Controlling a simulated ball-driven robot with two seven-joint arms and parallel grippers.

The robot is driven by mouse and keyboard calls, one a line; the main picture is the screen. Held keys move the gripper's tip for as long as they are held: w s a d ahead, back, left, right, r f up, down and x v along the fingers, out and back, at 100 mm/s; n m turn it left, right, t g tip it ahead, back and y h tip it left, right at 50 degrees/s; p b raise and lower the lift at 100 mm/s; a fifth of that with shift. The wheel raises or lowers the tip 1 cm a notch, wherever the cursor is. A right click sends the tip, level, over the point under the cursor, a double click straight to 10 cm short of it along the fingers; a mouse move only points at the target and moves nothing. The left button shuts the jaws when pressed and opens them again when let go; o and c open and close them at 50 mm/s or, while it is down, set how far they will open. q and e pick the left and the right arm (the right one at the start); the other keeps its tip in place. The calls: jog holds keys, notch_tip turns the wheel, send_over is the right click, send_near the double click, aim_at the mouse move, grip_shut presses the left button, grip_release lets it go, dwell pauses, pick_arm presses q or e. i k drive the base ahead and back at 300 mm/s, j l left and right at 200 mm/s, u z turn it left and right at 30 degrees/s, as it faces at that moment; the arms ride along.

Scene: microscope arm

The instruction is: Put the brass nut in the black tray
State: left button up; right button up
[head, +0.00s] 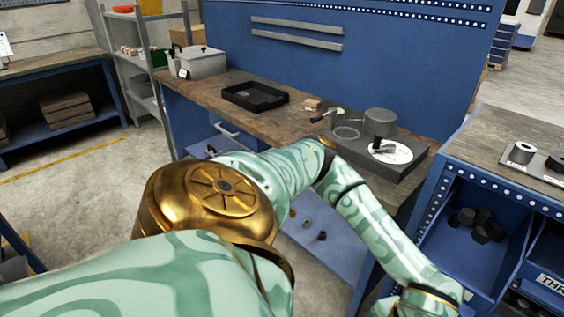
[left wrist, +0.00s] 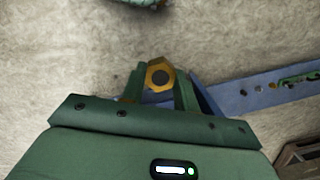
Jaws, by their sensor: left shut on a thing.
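The brass nut (left wrist: 159,75), a six-sided brass piece with a dark round hole, shows in the left wrist view. My left gripper (left wrist: 159,84) is shut on it, with a green finger on either side. The nut is held over a blurred grey floor, with a blue beam behind it to the right. In the head view my patterned left arm bends down toward the lower right, and its gripper is not visible there. The black tray (head: 256,97) lies on the wooden bench top, beyond my arm. My right gripper is in neither view.
On the bench (head: 205,93), a grey lidded box (head: 197,63) stands left of the tray. A grey machine plate (head: 380,152) with a cylinder and pale disc is to the right. A blue-framed bench (head: 500,135) stands at the right, with dark pieces in its bin.

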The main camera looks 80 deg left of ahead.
aim_at(255, 100)
jog(key=j+u, duration=0.35)
jog(key=i+j+u, duration=0.1)
jog(key=j+u, duration=0.2)
jog(key=j, duration=0.25)
jog(key=i+j+u, duration=0.15)
jog(key=j+u, duration=0.2)
jog(key=j, duration=0.1)
